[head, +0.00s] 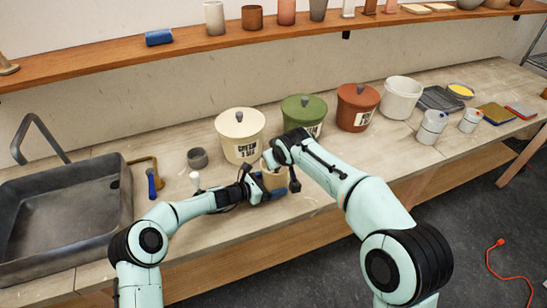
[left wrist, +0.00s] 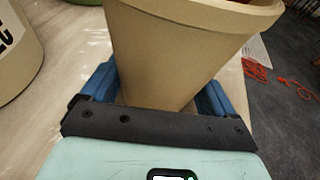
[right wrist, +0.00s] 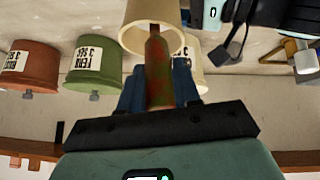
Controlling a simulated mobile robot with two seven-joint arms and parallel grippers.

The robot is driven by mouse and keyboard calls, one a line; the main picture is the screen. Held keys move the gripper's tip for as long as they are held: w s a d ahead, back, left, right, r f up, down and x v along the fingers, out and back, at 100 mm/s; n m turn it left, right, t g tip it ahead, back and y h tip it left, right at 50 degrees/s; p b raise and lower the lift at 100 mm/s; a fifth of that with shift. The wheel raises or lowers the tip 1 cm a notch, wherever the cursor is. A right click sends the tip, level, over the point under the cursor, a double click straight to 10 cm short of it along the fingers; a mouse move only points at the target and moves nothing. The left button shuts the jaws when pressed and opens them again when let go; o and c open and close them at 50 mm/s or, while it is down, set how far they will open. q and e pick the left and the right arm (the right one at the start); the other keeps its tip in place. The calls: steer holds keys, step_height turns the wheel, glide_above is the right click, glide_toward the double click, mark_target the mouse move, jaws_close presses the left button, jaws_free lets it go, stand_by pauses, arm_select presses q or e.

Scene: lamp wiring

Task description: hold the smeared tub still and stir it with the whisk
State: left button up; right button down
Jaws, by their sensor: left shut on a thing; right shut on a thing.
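The tan tub (head: 275,179) stands near the front of the bench, partly hidden by my arms in the head view. In the left wrist view the tub (left wrist: 185,50) sits between the blue fingers of my left gripper (left wrist: 160,88), which is shut on its sides. Its visible outer wall looks mostly clean. My right gripper (right wrist: 158,88) is above the tub and shut on the whisk's handle (right wrist: 159,70), which is smeared red and green. The whisk points into the tub's open mouth (right wrist: 152,26). Its lower end and the tub's contents are hidden.
A cream lidded bucket (head: 238,132) is close behind the tub, with green (head: 302,114) and red-brown (head: 357,107) ones to the right. A small grey cup (head: 198,158) stands left. The sink (head: 60,225) fills the left end. Some bench right of my arms is clear.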

arm_select(q)
steer(key=shift+r, duration=0.1)
arm_select(e)
steer(key=shift+w+a, duration=0.25)
steer(key=shift+w, duration=0.2)
arm_select(q)
steer(key=shift+w, duration=0.1)
arm_select(e)
steer(key=shift+a, duration=0.4)
steer(key=shift+s+d, duration=0.55)
steer(key=shift+s, duration=0.15)
steer(key=shift+r, duration=5.7)
steer(key=shift+r, duration=1.95)
